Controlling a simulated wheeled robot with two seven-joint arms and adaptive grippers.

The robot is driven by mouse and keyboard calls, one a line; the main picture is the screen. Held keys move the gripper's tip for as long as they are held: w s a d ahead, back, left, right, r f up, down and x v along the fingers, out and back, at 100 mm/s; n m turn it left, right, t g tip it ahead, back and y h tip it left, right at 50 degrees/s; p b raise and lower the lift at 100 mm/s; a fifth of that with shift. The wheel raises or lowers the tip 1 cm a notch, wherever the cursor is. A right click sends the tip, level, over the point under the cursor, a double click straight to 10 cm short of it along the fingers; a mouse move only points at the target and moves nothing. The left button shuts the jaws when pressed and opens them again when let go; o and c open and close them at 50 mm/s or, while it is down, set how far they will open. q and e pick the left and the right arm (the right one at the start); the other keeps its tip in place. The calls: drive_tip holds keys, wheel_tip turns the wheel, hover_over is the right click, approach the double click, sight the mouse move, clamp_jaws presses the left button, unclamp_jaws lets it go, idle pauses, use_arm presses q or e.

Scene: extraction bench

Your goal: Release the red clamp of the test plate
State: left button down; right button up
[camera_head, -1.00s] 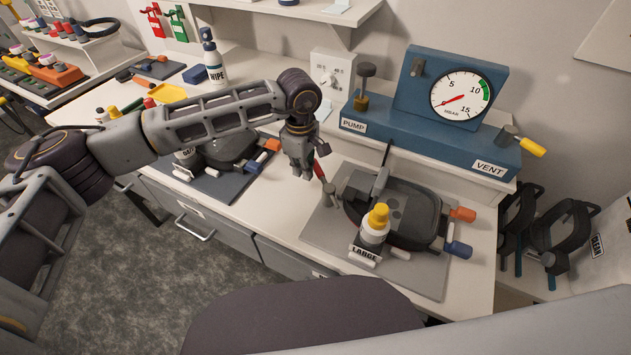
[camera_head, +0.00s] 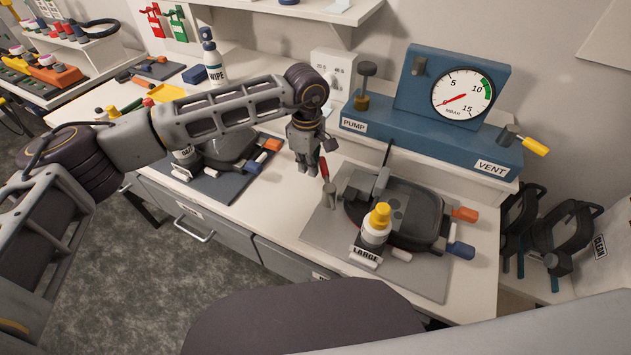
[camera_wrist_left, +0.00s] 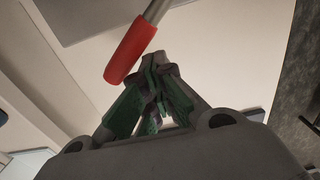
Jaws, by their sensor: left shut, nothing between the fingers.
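The red clamp handle (camera_head: 324,169) stands steeply at the left of the dark lidded vessel (camera_head: 415,205) on a grey plate (camera_head: 318,228). A grey post (camera_head: 329,195) stands just below the handle. My left gripper (camera_head: 308,173) is shut and empty, just left of the red handle in the head view. In the left wrist view, the red handle (camera_wrist_left: 130,55) lies close beside my closed fingertips (camera_wrist_left: 158,62); whether they touch it I cannot tell. My right gripper is not in view.
A yellow-capped bottle (camera_head: 376,226) stands at the vessel's front by a LARGE label (camera_head: 365,256). Orange (camera_head: 465,214) and blue (camera_head: 460,250) handles stick out right. The blue gauge unit (camera_head: 420,140) stands behind. A second vessel (camera_head: 230,145) sits left of my gripper.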

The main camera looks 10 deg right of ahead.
sight(322, 161)
use_arm(q)
drive_tip(key=shift+d, duration=0.1)
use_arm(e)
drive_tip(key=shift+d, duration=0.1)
use_arm(q)
drive_tip(key=shift+w+d+b, duration=0.25)
drive_tip(key=shift+d+b, duration=0.15)
drive_tip(key=shift+d, duration=0.4)
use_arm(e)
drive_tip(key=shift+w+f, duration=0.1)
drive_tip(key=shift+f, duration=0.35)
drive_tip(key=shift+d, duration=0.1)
use_arm(q)
drive_tip(key=shift+w, duration=0.1)
drive_tip(key=shift+w+d+b, duration=0.1)
drive_tip(key=shift+d+b, duration=0.3)
drive_tip(key=shift+d, duration=0.45)
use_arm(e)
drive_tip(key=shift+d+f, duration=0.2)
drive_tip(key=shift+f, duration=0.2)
use_arm(q)
drive_tip(key=shift+d+r, duration=0.1)
drive_tip(key=shift+r, duration=0.1)
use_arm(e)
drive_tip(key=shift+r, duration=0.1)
